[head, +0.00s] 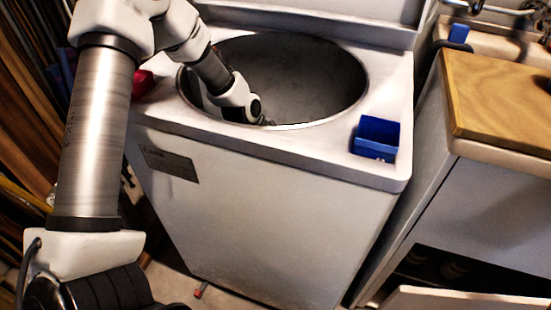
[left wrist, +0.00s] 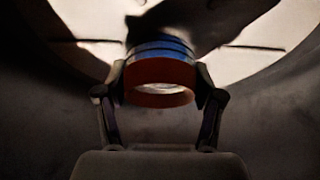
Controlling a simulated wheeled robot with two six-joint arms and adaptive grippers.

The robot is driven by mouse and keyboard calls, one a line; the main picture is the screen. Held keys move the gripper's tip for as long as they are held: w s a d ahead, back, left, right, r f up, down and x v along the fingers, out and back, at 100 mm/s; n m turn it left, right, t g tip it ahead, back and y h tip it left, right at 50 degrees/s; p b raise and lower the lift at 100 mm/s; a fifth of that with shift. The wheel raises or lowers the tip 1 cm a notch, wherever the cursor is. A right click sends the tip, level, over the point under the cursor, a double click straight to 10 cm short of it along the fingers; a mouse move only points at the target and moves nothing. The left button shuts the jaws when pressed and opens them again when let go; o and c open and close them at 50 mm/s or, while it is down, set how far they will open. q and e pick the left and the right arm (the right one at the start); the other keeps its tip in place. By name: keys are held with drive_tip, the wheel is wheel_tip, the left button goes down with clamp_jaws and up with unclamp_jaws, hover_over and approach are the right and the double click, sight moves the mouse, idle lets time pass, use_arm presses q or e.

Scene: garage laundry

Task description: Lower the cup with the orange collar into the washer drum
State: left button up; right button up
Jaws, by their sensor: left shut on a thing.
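The cup with the orange collar (left wrist: 160,84) is in the left wrist view, with a blue body and the orange band facing my camera. My left gripper (left wrist: 160,92) is shut on it, one finger on each side. In the head view my left arm reaches into the open washer drum (head: 310,75), and my left gripper (head: 266,121) is mostly hidden by the drum's front rim. The cup is hidden there. Dark grey drum wall (left wrist: 285,120) surrounds the gripper in the wrist view. My right gripper is in neither view.
A blue open box (head: 377,138) sits on the washer top's front right corner. A red item (head: 141,84) is left of the drum. A wooden-topped counter (head: 500,95) stands to the right, and the raised lid (head: 330,12) is behind the drum.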

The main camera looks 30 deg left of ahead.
use_arm(q)
drive_tip(key=o, duration=1.1)
drive_tip(key=shift+r, duration=0.1)
drive_tip(key=v, duration=1.1)
drive_tip(key=shift+s+r, duration=0.15)
drive_tip(key=shift+r, duration=0.2)
